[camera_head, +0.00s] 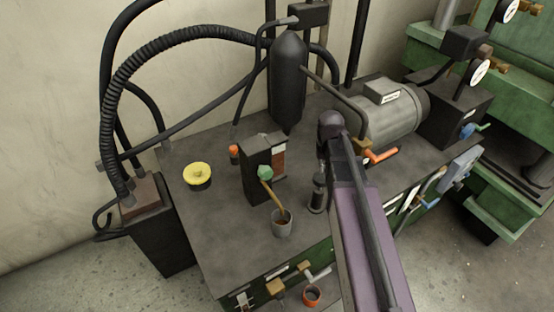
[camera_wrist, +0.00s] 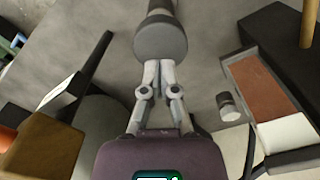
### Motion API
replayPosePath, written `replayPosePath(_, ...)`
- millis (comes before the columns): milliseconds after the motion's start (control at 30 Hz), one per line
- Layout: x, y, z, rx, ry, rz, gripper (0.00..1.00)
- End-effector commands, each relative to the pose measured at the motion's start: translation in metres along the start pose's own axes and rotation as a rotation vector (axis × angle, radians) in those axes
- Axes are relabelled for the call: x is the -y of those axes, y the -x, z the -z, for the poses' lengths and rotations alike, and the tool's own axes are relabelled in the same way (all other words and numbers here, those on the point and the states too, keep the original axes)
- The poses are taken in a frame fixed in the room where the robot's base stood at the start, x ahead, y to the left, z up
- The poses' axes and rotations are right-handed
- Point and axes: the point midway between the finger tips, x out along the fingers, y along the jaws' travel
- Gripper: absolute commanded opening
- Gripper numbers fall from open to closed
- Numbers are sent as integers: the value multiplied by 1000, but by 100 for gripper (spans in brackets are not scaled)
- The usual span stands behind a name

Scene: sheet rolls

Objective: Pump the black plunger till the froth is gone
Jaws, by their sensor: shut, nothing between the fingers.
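The black plunger (camera_head: 317,194) stands upright on the bench top, right of a black block (camera_head: 255,178). In the wrist view its round dark knob (camera_wrist: 162,40) is at the top centre. My gripper (camera_wrist: 158,64) is shut and empty, its fingertips at the knob's near edge; whether they touch it I cannot tell. In the head view my purple arm hides most of the gripper. The block has a sight window with reddish-brown liquid (camera_wrist: 262,88) and a pale band, seemingly froth (camera_wrist: 287,132), at one end.
A cup (camera_head: 282,225) stands under the block's brown spout (camera_head: 270,194). A yellow cap (camera_head: 198,175) lies left, a black cylinder (camera_head: 288,85) stands behind. A grey motor (camera_head: 392,110) and orange lever (camera_head: 380,156) are close on the right. Bench top is clear at front left.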

Motion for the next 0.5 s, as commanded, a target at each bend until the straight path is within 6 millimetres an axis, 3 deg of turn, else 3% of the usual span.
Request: replayPosePath(500,0,-12,0,0,0,0,0)
